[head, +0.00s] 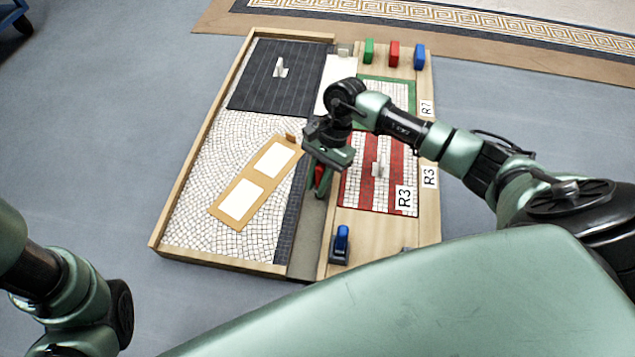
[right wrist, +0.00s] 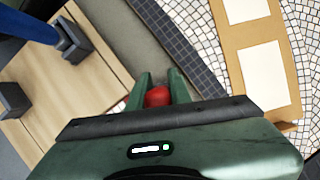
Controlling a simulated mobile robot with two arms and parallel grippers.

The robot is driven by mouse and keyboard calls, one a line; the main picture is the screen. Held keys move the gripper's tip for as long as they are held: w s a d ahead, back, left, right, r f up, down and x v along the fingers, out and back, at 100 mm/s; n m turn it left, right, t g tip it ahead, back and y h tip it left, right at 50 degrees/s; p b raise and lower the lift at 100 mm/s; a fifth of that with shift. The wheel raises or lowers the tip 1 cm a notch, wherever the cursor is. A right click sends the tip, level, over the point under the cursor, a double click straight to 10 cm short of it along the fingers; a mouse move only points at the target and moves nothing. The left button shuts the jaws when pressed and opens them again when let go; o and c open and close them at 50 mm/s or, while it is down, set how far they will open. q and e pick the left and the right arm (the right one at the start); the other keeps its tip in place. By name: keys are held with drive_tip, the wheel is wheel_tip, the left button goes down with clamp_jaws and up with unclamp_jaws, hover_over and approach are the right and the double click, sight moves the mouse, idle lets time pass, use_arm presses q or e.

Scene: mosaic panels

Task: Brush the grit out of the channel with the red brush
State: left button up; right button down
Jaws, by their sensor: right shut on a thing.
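My right gripper (head: 320,184) is shut on the red brush (head: 320,174) over the channel. The brush's red part (right wrist: 158,97) shows between the two green fingers in the right wrist view; its bristles are hidden. The channel (head: 308,238) is a bare grey strip running lengthwise between the pale mosaic and the wooden strip on the right. It also shows in the right wrist view (right wrist: 143,33). I cannot make out grit in it, and part of it is hidden by my gripper. Of my left arm, only links show at the lower left; its gripper is out of view.
A tan board with two white sheets (head: 244,197) lies on the mosaic left of the channel. A dark panel (head: 262,92) and a red-striped panel (head: 360,188) have upright handles. A blue-handled tool (head: 342,239) stands near the front. Green, red and blue blocks (head: 419,57) stand at the back.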

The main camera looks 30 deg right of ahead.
drive_tip(key=shift+w+d+b, duration=0.55)
drive_tip(key=shift+w+d, duration=0.05)
drive_tip(key=shift+w, duration=0.15)
drive_tip(key=shift+w+d+b, duration=0.55)
drive_tip(key=shift+w, duration=0.2)
drive_tip(key=shift+w+d+f+b, duration=0.1)
drive_tip(key=shift+w+d+b, duration=0.45)
drive_tip(key=shift+w+b, duration=0.25)
drive_tip(key=shift+w+d+b, duration=0.55)
drive_tip(key=shift+w+b, duration=0.1)
drive_tip(key=shift+b, duration=0.1)
drive_tip(key=shift+w+d, duration=0.55)
drive_tip(key=shift+w, duration=0.2)
drive_tip(key=shift+w+d, duration=0.8)
drive_tip(key=shift+w, duration=0.25)
drive_tip(key=shift+w+d, duration=0.75)
drive_tip(key=shift+w, duration=0.3)
drive_tip(key=shift+w+d, duration=0.8)
drive_tip(key=shift+w, duration=0.25)
wheel_tip(320, 180, up, 5)
drive_tip(key=p, duration=0.3)
